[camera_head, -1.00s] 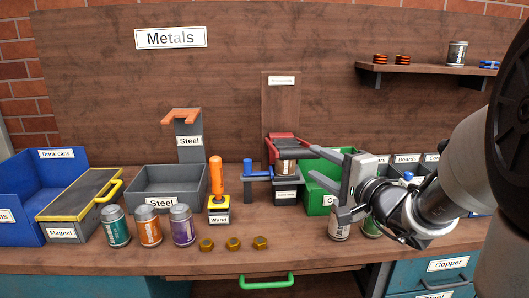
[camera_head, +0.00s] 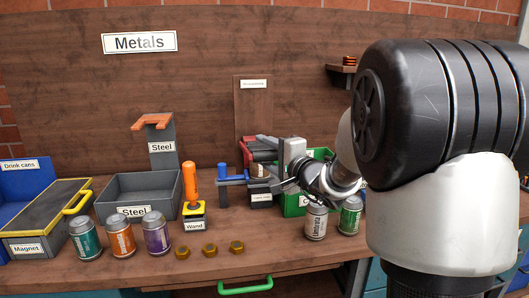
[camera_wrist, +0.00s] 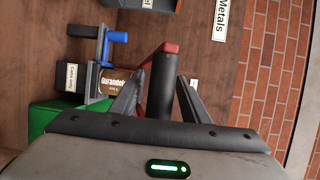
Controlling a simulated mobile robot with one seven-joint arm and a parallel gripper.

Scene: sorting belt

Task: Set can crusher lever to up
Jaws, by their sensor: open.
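The can crusher stands at the back middle of the bench, with a grey base (camera_head: 261,194) and a brown-and-white can (camera_wrist: 113,83) in it. Its lever has a red arm (camera_wrist: 162,49) and a black cylindrical handle (camera_wrist: 160,84). In the wrist view the handle lies between the two open fingers of my gripper (camera_wrist: 157,98), with gaps visible at both sides. In the head view my gripper (camera_head: 270,153) is at the crusher's right side and hides part of the lever. I cannot tell the lever's exact angle.
A blue-handled device (camera_head: 231,179) adjoins the crusher's left side. A green bin (camera_head: 292,205) is just right. A white can (camera_head: 316,222) and a green-labelled can (camera_head: 350,215) stand below my arm. An orange-handled wand (camera_head: 190,185) stands left.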

